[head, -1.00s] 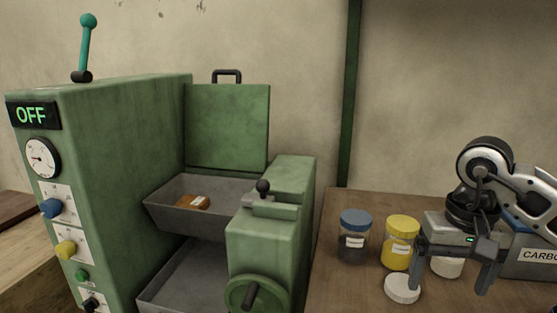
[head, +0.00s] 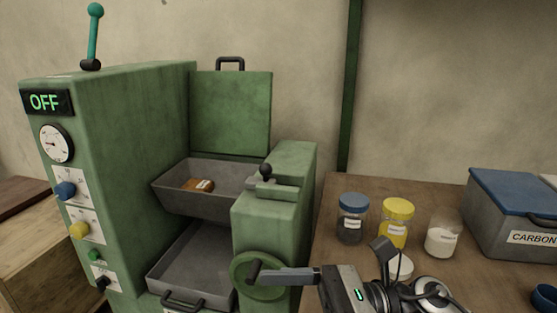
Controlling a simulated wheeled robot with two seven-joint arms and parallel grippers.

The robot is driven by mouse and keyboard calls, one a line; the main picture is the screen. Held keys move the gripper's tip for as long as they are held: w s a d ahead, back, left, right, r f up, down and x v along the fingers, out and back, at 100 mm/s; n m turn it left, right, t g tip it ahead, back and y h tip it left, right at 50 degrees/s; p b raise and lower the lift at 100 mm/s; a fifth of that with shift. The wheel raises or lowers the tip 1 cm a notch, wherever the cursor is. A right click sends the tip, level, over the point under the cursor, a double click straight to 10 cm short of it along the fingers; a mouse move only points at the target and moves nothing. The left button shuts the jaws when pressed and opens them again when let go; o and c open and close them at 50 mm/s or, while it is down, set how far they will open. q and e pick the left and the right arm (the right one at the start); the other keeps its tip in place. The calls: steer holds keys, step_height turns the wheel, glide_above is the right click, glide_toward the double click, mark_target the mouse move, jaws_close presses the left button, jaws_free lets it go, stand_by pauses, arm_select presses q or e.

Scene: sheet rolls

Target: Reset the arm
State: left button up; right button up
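My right gripper (head: 290,290) is low in the head view, in front of the table's left part and beside the green machine. It points left. One finger shows at the outer end of its body, with its tip in front of the machine's handwheel (head: 257,277); I cannot tell whether it touches. The other finger is cut off by the bottom edge. The gripper looks open, with nothing seen in it. My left gripper is not in view.
The green machine (head: 130,150) reads OFF; its upper tray (head: 225,190) holds a brown block (head: 197,185). On the table stand a blue-lidded jar (head: 353,220), a yellow-lidded jar (head: 396,225), an open jar (head: 442,238), a loose white lid (head: 400,266) and a carbon box (head: 500,225).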

steer(key=w+d+f+m+t+h, duration=0.25)
steer(key=m+t, duration=0.75)
steer(key=m, duration=0.6)
steer(key=w+d+f+m+t+h, duration=0.3)
steer(key=m+t, duration=0.6)
steer(key=m, duration=0.7)
steer(key=s+d+f+m+g+h, duration=0.3)
steer(key=s+f+m+h, duration=0.2)
steer(key=f+m, duration=0.4)
steer(key=s+d+f+m+g+h+p, duration=0.1)
steer(key=s+d+f+m+g+h, duration=0.2)
steer(key=f+m, duration=0.7)
steer(key=s+d+m+h, duration=0.1)
steer(key=s+h, duration=0.1)
steer(key=shift+s+d+m+g, duration=0.25)
steer(key=shift+s+m+g, duration=0.05)
steer(key=shift+s+g, duration=0.1)
